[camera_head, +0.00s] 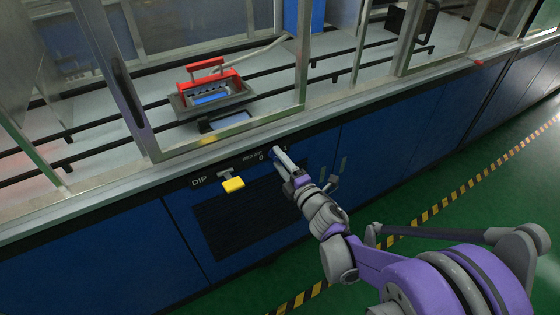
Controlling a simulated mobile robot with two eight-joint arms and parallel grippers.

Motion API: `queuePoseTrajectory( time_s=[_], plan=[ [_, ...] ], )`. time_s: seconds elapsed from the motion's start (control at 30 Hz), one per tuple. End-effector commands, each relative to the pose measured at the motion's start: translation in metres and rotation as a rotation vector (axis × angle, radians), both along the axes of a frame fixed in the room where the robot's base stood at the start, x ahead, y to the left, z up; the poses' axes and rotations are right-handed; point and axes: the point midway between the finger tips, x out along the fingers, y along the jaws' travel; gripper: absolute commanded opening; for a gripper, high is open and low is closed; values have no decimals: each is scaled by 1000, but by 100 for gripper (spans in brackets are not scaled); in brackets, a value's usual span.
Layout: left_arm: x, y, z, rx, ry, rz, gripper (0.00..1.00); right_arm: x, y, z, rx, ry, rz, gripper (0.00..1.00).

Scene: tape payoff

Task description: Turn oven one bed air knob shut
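The bed air knob (272,153) is a small blue knob on the dark strip along the top of the blue cabinet front. A "BED AIR" label is beside it, with a "0" to its left and a "1" to its right. My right gripper (281,158) reaches up from the lower right, its grey fingers at the knob and covering much of it. I cannot tell whether the fingers grip the knob or only touch it, and the knob's pointing direction is hidden. My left gripper is not in view.
A dark vent grille (235,222) is below. Above are a metal-framed enclosure and a tray with a red handle (206,66). Green floor with striped tape is at right.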

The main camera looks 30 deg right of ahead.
Motion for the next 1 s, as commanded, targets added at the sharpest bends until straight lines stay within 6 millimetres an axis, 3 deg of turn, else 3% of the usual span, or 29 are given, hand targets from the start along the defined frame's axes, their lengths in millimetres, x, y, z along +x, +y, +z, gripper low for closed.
queuePoseTrajectory(
  time_s=[0.3, 0.43, 0.8, 1.0],
  plan=[
    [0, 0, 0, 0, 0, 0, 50, -1, 0, 0, 1, -1, 1, 67],
    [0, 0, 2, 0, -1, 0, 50, -10, -1, 1, 2, -1, 0, 67],
    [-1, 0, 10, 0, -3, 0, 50, -81, -3, 1, 0, -1, -2, 67],
    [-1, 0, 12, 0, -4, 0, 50, -104, -4, 1, 0, -1, -1, 67]
  ],
)
